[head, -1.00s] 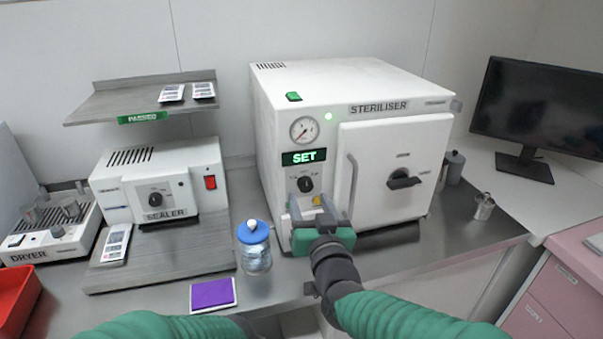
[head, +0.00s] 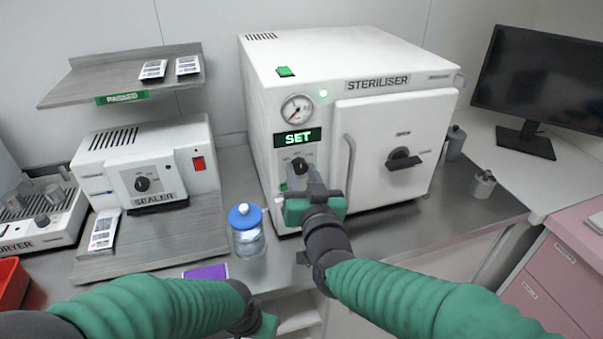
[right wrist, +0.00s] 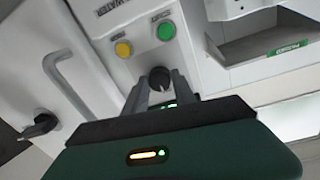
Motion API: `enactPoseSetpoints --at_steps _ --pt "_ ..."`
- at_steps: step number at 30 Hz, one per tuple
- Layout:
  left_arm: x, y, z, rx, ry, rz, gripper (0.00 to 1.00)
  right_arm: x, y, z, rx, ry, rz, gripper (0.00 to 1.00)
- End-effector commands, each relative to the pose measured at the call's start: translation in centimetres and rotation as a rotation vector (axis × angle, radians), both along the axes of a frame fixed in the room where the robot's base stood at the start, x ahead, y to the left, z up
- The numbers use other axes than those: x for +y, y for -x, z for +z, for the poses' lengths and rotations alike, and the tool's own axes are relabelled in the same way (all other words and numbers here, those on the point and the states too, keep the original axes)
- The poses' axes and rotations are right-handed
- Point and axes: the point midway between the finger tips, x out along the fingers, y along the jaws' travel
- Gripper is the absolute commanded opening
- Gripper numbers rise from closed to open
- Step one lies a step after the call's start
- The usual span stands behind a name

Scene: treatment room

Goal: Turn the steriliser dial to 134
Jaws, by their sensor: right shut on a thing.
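The white steriliser (head: 262,120) stands on the steel counter, with a lit display reading SET (head: 297,138) on its front. Its black dial (head: 300,165) is below the display; it also shows in the right wrist view (right wrist: 159,77). My right gripper (head: 304,174) is at the dial, its two fingers shut on either side of it. The dial's scale is mostly hidden by the gripper, so I cannot read the setting. My left gripper (head: 264,326) is low at the bottom edge, partly cut off, away from the steriliser; its jaws cannot be made out.
A blue-lidded glass jar (head: 247,232) stands left of the right gripper. A sealer (head: 150,165) and a shelf with pouches (head: 125,75) are further left. The steriliser door handle (head: 347,175) is just right of the gripper. A monitor (head: 540,90) stands at right.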

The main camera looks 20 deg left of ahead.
Motion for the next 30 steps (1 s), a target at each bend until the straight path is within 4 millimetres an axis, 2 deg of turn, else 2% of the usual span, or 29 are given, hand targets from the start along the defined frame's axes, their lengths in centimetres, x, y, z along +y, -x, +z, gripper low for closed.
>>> enactPoseSetpoints --at_steps 30 --pt "0.00 0.00 -0.48 0.000 0.000 0.000 0.36 0.00 -0.01 -0.06 0.043 -0.064 0.000 0.00"
